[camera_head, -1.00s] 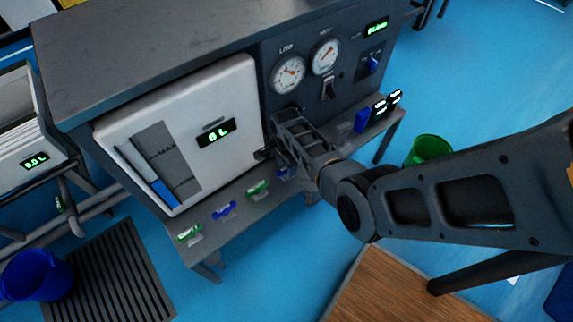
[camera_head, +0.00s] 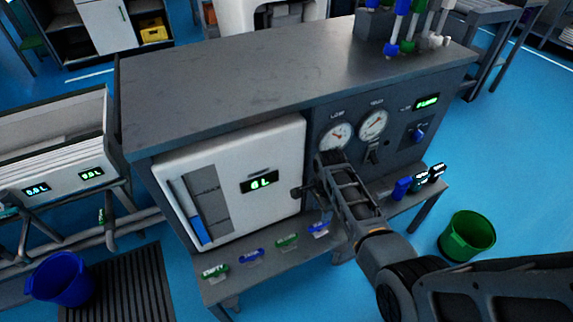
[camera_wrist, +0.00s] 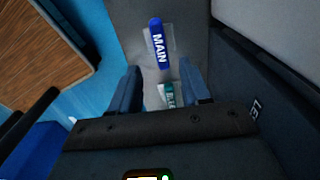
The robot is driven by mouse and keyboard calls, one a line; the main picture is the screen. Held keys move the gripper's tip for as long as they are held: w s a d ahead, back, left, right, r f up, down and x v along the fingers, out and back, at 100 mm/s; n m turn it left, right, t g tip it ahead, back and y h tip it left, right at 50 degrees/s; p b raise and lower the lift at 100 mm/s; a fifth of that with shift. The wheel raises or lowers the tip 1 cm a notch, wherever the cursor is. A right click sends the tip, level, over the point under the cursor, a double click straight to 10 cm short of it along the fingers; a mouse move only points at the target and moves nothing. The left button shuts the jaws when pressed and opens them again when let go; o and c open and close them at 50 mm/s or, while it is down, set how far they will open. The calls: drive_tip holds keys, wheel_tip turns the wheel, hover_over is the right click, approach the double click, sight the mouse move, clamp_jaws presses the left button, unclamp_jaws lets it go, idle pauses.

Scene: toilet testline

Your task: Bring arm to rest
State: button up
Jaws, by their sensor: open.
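My gripper (camera_wrist: 160,68) shows in the wrist view with its two dark fingers apart and nothing held between them. Below it lies the grey shelf, with a blue handle marked MAIN (camera_wrist: 157,42) ahead of the fingertips. A teal and white tag (camera_wrist: 168,96) shows between the fingers, its lettering partly hidden. In the head view my arm reaches in from the lower right to the front of the grey test bench (camera_head: 240,95), and its end is beside the white tank (camera_head: 280,150). The fingertips are hard to make out there, and I cannot tell whether they touch anything.
The shelf (camera_head: 235,285) carries several green and blue handles. Gauges (camera_head: 337,136) and a switch sit on the panel close behind my arm. A green bucket (camera_head: 467,236) stands right, a blue bucket (camera_head: 62,279) left.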

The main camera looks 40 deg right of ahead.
drive_tip(key=s+a+f+n+t+h, duration=0.25)
drive_tip(key=s+n, duration=0.25)
drive_tip(key=s, duration=0.4)
drive_tip(key=s+a+r+n+t+p, duration=0.1)
drive_tip(key=s+a+r+n+t, duration=0.5)
drive_tip(key=s, duration=0.3)
drive_tip(key=s+a+r+n+t, duration=0.2)
drive_tip(key=s+a+r+n, duration=0.1)
drive_tip(key=r, duration=0.8)
drive_tip(key=s+a+r+n+t+y+p, duration=0.1)
drive_tip(key=s+a+r+n, duration=0.3)
drive_tip(key=r, duration=0.7)
drive_tip(key=s+a+r+n+t+y, duration=0.1)
drive_tip(key=s+a+r+n+t, duration=0.2)
drive_tip(key=r, duration=0.8)
drive_tip(key=s+a, duration=0.2)
drive_tip(key=s, duration=0.1)
drive_tip(key=shift+a, duration=0.3)
drive_tip(key=shift+y, duration=0.25)
